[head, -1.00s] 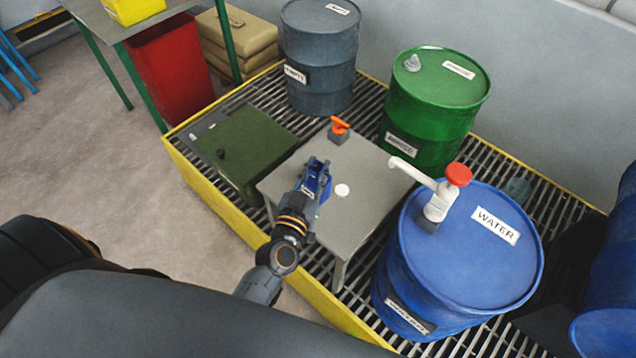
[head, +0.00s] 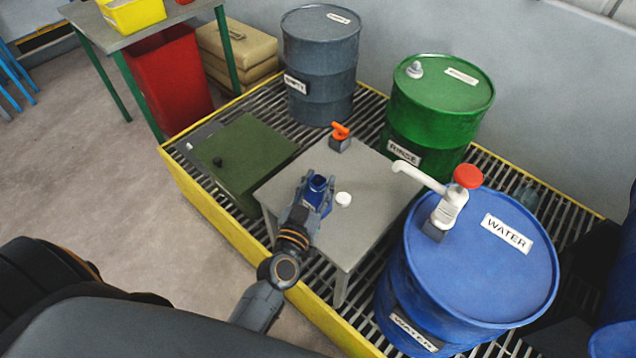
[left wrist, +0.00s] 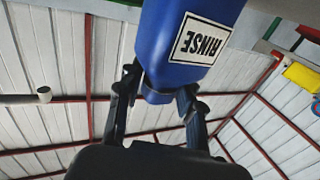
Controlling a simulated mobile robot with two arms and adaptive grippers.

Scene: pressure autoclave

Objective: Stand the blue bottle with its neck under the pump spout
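The blue bottle (head: 321,182) is above the near left part of the small grey table, its dark opening facing up. A "RINSE" label shows on it in the left wrist view (left wrist: 201,40). My left gripper (left wrist: 161,88) has a finger on each side of the bottle and is shut on it. Whether its base touches the table is hidden. A white pump (head: 447,205) with a red top stands on the blue "WATER" drum (head: 480,270). Its spout (head: 408,170) reaches left over the table edge, right of and apart from the bottle. My right gripper is not in view.
A white cap (head: 343,199) lies on the grey table (head: 368,220) right beside the bottle. An orange-handled item (head: 340,138) stands at its back corner. A green "RINSE" drum (head: 440,100), a grey drum (head: 320,70) and a green box (head: 245,150) stand around the table.

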